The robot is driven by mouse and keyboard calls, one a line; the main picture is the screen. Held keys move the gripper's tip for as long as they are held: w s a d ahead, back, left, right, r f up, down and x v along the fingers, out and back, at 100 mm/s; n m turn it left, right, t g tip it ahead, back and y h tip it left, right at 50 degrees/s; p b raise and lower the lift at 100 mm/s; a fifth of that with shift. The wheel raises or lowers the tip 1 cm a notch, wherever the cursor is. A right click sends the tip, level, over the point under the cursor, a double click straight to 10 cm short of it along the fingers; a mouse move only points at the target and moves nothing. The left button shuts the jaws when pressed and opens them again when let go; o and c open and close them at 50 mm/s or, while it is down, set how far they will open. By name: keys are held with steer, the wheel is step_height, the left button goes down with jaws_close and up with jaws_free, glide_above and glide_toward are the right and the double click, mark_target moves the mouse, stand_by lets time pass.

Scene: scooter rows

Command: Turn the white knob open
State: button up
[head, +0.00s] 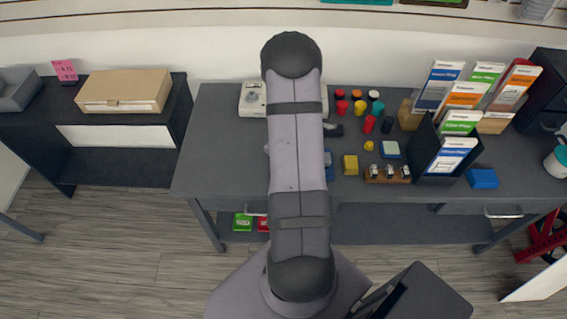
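A white device (246,111) sits at the back left of the grey table, partly covered by my arm. Its left part shows a small round pale feature (252,97), which may be the white knob; it is too small to tell how it is turned. A strip of the device also shows to the right of my arm. My arm runs up the middle of the view and hides the table below it. I cannot make out my gripper; it seems hidden behind the arm.
The grey table (220,150) has free room at its left. Right of my arm stand several small coloured pots, a yellow block (350,165), a wooden rack (387,178) and a black holder (424,150) with packets. A cardboard box (125,88) lies on the left shelf.

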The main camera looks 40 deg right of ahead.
stand_by(0.4)
steer(key=o, duration=1.1)
steer(key=shift+c, duration=0.2)
steer(key=shift+r+b, duration=0.65)
steer(key=shift+r, duration=3.05)
